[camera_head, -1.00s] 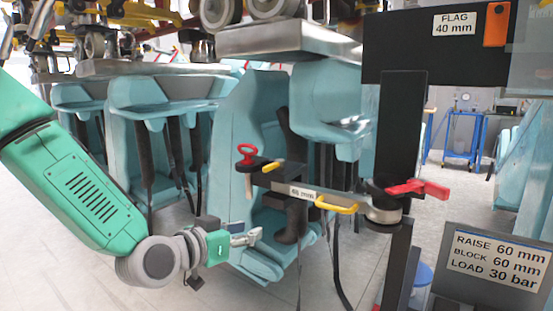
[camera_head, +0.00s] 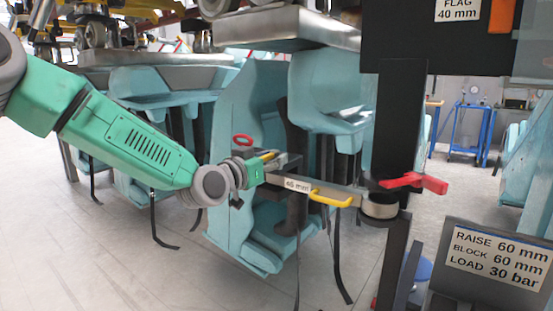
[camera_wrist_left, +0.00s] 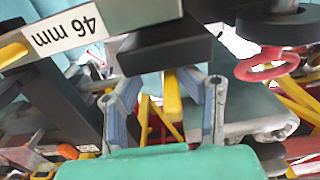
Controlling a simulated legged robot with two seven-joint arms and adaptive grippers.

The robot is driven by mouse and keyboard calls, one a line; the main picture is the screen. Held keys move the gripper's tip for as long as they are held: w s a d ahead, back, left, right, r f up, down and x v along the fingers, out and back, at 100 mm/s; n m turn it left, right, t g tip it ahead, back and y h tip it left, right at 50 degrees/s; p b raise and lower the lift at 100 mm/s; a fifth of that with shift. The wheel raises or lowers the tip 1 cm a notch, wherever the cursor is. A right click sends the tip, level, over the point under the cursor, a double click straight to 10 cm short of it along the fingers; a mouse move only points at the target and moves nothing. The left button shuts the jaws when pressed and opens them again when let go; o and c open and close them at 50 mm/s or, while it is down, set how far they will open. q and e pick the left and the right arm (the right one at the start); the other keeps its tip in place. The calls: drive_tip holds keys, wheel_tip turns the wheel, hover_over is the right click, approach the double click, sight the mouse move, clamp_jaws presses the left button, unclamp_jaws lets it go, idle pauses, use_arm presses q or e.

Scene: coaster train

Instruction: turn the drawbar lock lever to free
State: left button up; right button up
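The drawbar (camera_head: 345,190) is a grey bar with a 46 mm label and a yellow handle (camera_head: 333,200). A small yellow lever (camera_head: 268,155) sits at its left end, close to a red ring (camera_head: 242,139). A red lever (camera_head: 415,184) is at its right end; which one is the lock lever is not marked. My left gripper (camera_head: 268,170) is at the left end, partly hidden. In the left wrist view, its fingers (camera_wrist_left: 170,95) are open, with the yellow lever (camera_wrist_left: 172,97) between them and gaps on both sides. My right gripper is out of view.
A dark post (camera_head: 397,120) stands at the drawbar's right end. Teal seats (camera_head: 237,170) with hanging black straps are close behind the gripper. A sign box (camera_head: 490,260) stands at the lower right. The floor at the lower left (camera_head: 80,250) is clear.

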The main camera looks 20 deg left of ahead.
use_arm(q)
drive_tip(key=shift+w, duration=0.3)
drive_tip(key=shift+w+a+f, duration=0.2)
drive_tip(key=shift+w+a, duration=0.25)
drive_tip(key=shift+a, duration=0.35)
drive_tip(key=shift+d, duration=0.15)
drive_tip(key=shift+s+d+r, duration=0.1)
drive_tip(key=shift+d+r, duration=0.1)
drive_tip(key=shift+d, duration=0.35)
clamp_jaws()
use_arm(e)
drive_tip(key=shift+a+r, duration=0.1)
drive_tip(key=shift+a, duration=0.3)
use_arm(q)
drive_tip(key=shift+a, duration=0.2)
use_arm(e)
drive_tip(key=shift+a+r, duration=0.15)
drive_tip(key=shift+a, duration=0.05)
